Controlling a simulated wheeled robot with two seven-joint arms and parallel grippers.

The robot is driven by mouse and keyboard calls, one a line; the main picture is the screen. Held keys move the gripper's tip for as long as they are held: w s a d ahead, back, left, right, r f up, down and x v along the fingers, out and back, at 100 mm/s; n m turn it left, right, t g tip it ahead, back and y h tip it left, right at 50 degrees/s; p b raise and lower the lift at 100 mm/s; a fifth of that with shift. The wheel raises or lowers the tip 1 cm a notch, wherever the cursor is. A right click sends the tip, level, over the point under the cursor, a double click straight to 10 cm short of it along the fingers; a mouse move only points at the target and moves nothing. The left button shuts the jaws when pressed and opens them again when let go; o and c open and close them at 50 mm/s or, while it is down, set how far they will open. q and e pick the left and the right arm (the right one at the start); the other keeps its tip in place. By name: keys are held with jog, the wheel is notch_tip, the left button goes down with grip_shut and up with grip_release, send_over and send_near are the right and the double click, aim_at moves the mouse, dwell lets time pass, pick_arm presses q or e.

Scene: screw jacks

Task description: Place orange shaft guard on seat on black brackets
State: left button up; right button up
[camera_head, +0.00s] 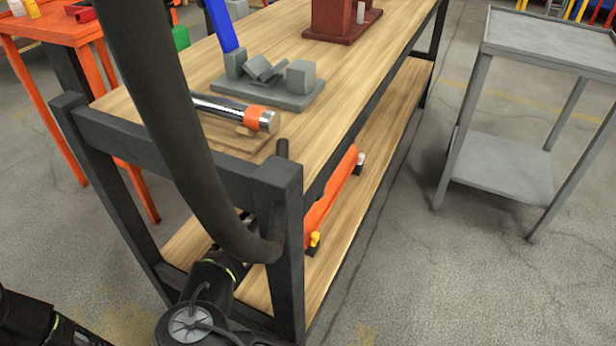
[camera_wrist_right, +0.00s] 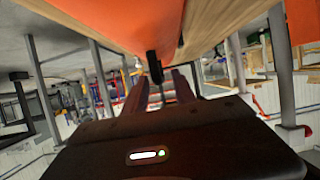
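A long orange piece, apparently the shaft guard (camera_head: 331,193), lies along the lower shelf in the head view, partly hidden by the bench's front leg and top. Small dark parts and a yellow piece show at its near end. The right wrist view shows a large orange surface (camera_wrist_right: 125,22) close to the camera. My right gripper (camera_wrist_right: 160,82) is below it in that picture, its two fingers apart, with a dark upright part (camera_wrist_right: 155,68) showing between them. Whether they touch it is unclear. My left gripper is out of view. I cannot clearly identify the black brackets or seat.
The wooden bench top (camera_head: 350,75) carries a grey block fixture (camera_head: 268,95), a metal cylinder with an orange band (camera_head: 235,113) and a dark red stand (camera_head: 340,20). The bench's black leg (camera_head: 285,240) stands close. A grey cart (camera_head: 500,165) is at right, with open floor between.

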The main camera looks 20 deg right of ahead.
jog(key=p+v, duration=0.3)
jog(key=v, duration=0.6)
jog(key=shift+s+a+r, duration=0.1)
jog(key=shift+a+r, duration=0.1)
jog(key=shift+r, duration=0.05)
jog(key=shift+s+a, duration=0.3)
jog(key=shift+s, duration=0.05)
